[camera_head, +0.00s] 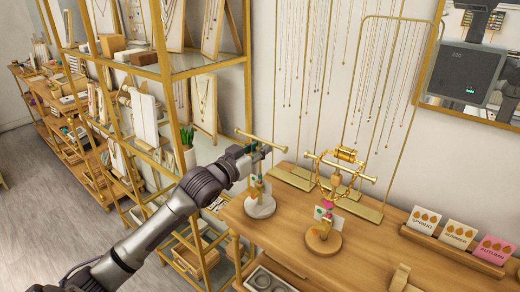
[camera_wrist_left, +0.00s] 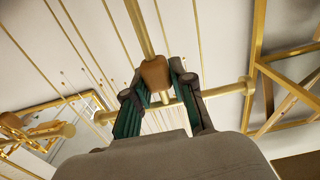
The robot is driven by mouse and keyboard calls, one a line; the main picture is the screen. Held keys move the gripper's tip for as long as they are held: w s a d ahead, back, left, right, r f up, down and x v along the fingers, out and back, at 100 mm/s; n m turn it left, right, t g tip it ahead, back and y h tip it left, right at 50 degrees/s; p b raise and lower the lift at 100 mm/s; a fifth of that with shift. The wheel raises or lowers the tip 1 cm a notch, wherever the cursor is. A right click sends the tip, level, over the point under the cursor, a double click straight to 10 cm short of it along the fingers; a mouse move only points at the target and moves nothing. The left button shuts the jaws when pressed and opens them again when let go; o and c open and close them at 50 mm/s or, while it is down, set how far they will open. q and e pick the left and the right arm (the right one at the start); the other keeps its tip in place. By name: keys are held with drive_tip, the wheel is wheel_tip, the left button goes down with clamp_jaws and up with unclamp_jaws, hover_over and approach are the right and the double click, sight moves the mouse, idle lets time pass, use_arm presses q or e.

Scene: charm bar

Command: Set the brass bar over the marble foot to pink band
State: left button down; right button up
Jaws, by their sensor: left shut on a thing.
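The stand with the white marble foot (camera_head: 260,208) is at the near left end of the wooden counter. Its brass bar (camera_head: 245,134) runs crosswise at the top of the post. In the left wrist view the brass bar (camera_wrist_left: 225,89) passes close to the fingers. My left gripper (camera_head: 257,152) is at the top of this post. In the left wrist view its fingers (camera_wrist_left: 157,88) are shut around a copper-brown collar (camera_wrist_left: 155,72) at the bar's middle. Coloured bits show on the post below, but the gripper and small cards partly hide the bands; I cannot tell which band the bar is level with.
A second stand with a wooden foot (camera_head: 323,239) is to the right, with a gold chain (camera_head: 335,182) on its bar. Season cards (camera_head: 457,235) stand at the right. A glass shelf unit (camera_head: 205,62) is at the left. Thin necklaces hang behind.

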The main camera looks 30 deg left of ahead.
use_arm(q)
drive_tip(key=shift+r, duration=0.7)
drive_tip(key=shift+f, duration=0.15)
use_arm(e)
drive_tip(key=shift+r, duration=0.45)
use_arm(q)
drive_tip(key=c, duration=1)
unclamp_jaws()
drive_tip(key=shift+o, duration=0.2)
drive_tip(key=s+a, duration=0.1)
drive_tip(key=s, duration=1.1)
